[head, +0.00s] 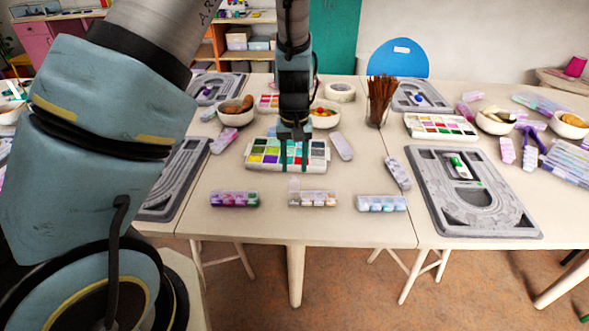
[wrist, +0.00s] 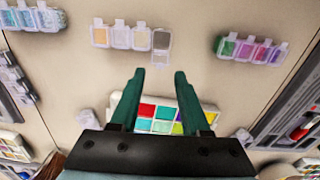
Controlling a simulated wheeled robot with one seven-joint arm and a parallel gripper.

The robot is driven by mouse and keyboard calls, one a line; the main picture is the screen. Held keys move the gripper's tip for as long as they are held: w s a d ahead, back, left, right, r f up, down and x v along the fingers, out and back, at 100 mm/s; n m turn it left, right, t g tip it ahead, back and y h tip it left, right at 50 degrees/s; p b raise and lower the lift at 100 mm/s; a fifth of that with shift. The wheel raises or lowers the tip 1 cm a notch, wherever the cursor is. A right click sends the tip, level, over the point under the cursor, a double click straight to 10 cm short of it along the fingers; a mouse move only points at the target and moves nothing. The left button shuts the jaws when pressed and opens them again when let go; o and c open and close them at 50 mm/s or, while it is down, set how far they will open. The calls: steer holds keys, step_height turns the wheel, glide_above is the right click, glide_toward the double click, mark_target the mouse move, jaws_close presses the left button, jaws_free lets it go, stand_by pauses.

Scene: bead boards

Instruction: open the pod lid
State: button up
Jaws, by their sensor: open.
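The middle bead pod (head: 318,199) is a clear strip of several small compartments near the table's front edge. It also shows in the wrist view (wrist: 122,38), upper middle. The lid (head: 294,185) of its left end compartment stands up, open, in the head view; in the wrist view this lid (wrist: 162,57) juts from the right end compartment, which looks grey inside. Its other lids look shut. My gripper (head: 294,163) is open and empty, fingers pointing down, in front of the multicolored bead tray and behind the pod. The fingertips (wrist: 159,74) are apart from the pod.
A pod with purple and green beads (head: 234,199) lies to the left, and one with pale blue beads (head: 382,203) to the right. The multicolored bead tray (head: 315,168) lies beneath my gripper. Grey bead boards (head: 500,222) flank the work area. Bare table separates the front pods.

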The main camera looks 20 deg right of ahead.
mark_target(294, 178)
steer(key=shift+f, duration=1.55)
jaws_close()
